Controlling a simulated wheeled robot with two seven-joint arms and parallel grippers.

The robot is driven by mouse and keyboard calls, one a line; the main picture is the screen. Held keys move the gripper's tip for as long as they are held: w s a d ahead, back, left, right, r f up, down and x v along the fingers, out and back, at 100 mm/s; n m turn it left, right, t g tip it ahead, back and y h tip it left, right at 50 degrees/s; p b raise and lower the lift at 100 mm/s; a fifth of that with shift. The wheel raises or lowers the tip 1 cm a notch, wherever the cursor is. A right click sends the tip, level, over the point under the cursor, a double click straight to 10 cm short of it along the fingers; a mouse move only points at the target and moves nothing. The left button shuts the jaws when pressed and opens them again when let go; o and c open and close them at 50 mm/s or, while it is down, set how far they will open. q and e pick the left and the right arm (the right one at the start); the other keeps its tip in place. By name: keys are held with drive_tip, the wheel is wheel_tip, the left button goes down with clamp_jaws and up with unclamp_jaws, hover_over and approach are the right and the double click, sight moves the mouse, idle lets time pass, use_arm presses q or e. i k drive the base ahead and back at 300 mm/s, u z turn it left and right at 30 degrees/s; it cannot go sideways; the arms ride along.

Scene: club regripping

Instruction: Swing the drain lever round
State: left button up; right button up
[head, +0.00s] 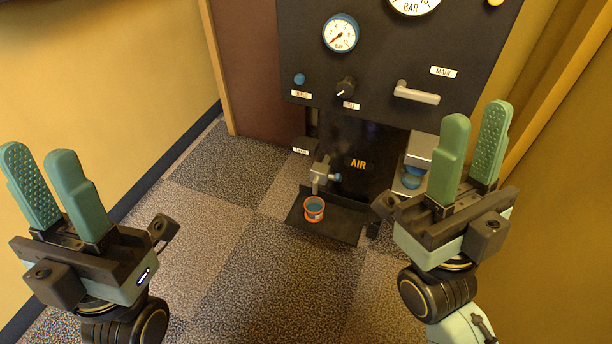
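A small label, apparently reading DRAIN (300,151), sits on the lower left of the dark panel. Beside and below it is a grey metal fitting (320,173) with a part pointing down; I take it for the drain lever, though it is small. An orange-rimmed cup with blue inside (314,209) stands below it on a dark tray (338,228). My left gripper (38,156) is open and empty at the far left, well apart from the fitting. My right gripper (475,118) is open and empty at the right, in front of the panel's lower right side.
The dark panel (380,65) carries a gauge (340,34), a black knob (346,87), a blue button (300,79) and a grey lever (416,94) below the MAIN label. Yellow walls close in on both sides.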

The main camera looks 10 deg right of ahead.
sight(337, 177)
drive_tip(key=u, duration=0.95)
drive_tip(key=i, duration=0.8)
drive_tip(key=z, duration=1.9)
